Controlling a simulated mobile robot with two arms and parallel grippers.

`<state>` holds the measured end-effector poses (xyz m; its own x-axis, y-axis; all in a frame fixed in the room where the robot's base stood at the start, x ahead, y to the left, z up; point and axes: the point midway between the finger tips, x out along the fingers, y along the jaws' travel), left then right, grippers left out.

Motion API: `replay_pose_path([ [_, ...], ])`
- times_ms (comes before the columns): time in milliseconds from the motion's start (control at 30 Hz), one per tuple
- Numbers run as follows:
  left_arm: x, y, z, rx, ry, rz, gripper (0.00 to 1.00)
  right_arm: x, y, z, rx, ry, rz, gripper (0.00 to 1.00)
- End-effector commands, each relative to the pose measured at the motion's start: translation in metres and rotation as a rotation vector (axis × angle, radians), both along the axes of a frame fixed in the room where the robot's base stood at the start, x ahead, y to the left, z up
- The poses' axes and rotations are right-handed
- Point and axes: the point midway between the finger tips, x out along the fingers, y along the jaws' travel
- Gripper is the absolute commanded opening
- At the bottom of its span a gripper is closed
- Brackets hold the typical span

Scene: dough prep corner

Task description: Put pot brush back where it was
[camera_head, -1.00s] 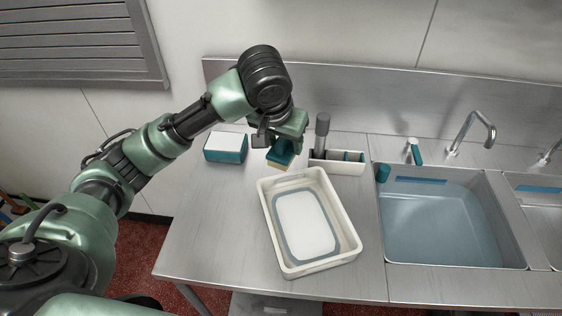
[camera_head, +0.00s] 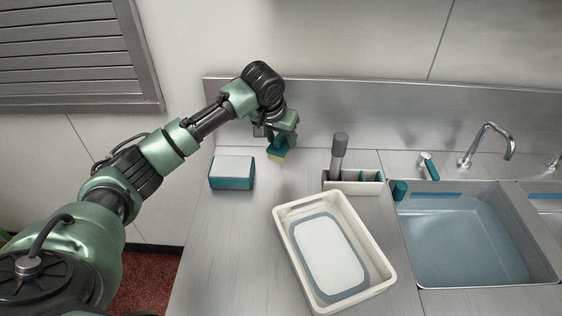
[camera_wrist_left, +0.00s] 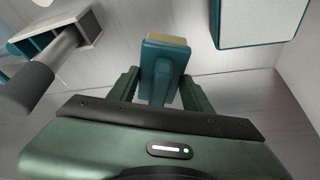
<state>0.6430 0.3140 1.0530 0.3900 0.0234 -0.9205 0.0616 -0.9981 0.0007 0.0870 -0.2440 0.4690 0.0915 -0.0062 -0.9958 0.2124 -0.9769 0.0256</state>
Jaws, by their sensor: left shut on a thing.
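The pot brush (camera_head: 277,149) looks like a teal block with a tan yellowish face. My left gripper (camera_head: 279,139) is shut on it at the back of the steel counter, near the backsplash. In the left wrist view the brush (camera_wrist_left: 160,62) sits between the two green fingers (camera_wrist_left: 158,88), its tan edge pointing away from the palm. I cannot tell whether it touches the counter. A white and teal box (camera_head: 232,172) is left of it, and a pale caddy (camera_head: 353,188) is right of it. My right gripper is not in view.
A grey-handled tool (camera_head: 339,148) stands in the caddy. A cream tub (camera_head: 384,272) with a grey-rimmed white inside lies in front. The sink (camera_head: 470,240) and tap (camera_head: 488,140) are at right. The counter between box and tub is clear.

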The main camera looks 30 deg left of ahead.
Motion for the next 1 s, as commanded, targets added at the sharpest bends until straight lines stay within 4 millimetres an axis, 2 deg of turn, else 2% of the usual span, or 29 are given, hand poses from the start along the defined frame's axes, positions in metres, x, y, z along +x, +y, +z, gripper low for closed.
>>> replay_pose_path([
  [100, -0.001, 0.0, -0.027, -0.001, 0.004, 0.001, 0.01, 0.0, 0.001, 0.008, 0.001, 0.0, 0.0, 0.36],
  [200, -0.001, 0.0, -0.043, 0.0, 0.001, 0.0, 0.01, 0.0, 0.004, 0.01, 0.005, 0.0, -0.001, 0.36],
  [367, 0.0, 0.0, -0.056, 0.0, 0.001, 0.001, 0.01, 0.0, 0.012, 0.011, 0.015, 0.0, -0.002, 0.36],
  [600, -0.001, 0.0, -0.09, -0.001, 0.002, 0.001, 0.01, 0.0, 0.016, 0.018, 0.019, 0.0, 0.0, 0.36],
  [1000, 0.0, 0.0, -0.098, -0.001, -0.001, 0.0, 0.01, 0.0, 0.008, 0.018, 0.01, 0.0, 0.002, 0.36],
])
